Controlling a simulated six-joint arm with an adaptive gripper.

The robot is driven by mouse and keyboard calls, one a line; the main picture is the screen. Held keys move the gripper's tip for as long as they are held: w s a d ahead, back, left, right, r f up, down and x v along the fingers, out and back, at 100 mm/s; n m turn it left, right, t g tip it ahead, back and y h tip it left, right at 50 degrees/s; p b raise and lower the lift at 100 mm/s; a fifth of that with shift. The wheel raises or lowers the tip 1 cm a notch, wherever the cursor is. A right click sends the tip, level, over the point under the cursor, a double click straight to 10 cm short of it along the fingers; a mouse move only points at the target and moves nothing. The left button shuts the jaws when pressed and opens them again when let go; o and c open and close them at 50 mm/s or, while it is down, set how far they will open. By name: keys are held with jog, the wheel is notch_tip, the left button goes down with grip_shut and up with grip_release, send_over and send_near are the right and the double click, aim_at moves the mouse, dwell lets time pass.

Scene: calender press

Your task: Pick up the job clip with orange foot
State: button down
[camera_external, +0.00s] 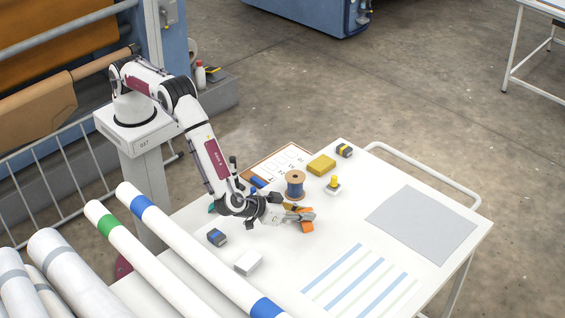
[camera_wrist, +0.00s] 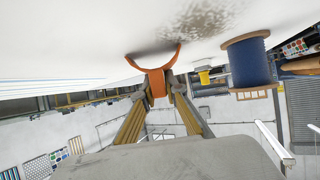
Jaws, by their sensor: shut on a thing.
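In the wrist view the orange piece (camera_wrist: 157,82) sits between the fingertips of my gripper (camera_wrist: 158,93). It has a narrow stem and a wide curved orange end toward the white tabletop. I take it for the job clip with orange foot (camera_external: 307,227); its upper part is mostly hidden by the fingers. I cannot tell whether it still touches the table.
A blue spool (camera_external: 295,184) stands close behind my gripper, also in the wrist view (camera_wrist: 249,64). Nearby are a yellow block (camera_external: 321,165), a yellow-knobbed piece (camera_external: 333,186), a dark yellow-banded block (camera_external: 344,150), a dark blue block (camera_external: 217,237) and a white block (camera_external: 248,262). A grey mat (camera_external: 421,223) lies clear.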

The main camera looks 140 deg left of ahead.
aim_at(306, 210)
notch_tip(306, 210, up, 10)
jog(key=shift+f, duration=0.15)
dwell(0.4)
